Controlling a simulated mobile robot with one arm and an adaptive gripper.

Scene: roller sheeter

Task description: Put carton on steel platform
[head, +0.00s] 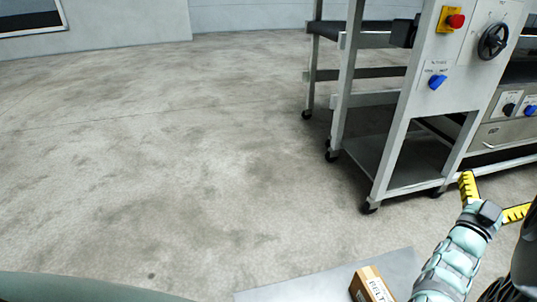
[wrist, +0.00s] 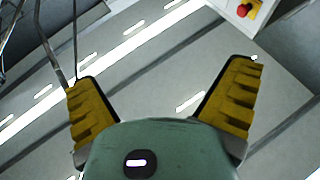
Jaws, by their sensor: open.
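A brown carton (head: 371,286) with a white printed label stands at the bottom edge of the head view, its lower part cut off. A flat grey metal surface (head: 300,286) shows beside and behind it; I cannot tell for certain whether the carton rests on it. My gripper (head: 496,196) is at the right of the head view, above and to the right of the carton and apart from it. Its yellow fingers are spread wide with nothing between them. In the wrist view the open gripper (wrist: 163,75) is empty; the carton is not seen there.
A grey wheeled machine (head: 395,150) stands at the upper right, with a lower shelf (head: 420,168), a red stop button (head: 455,20), blue switches and a handwheel (head: 493,41). The concrete floor (head: 170,150) at left and middle is clear. The wrist view shows ceiling lights (wrist: 138,27).

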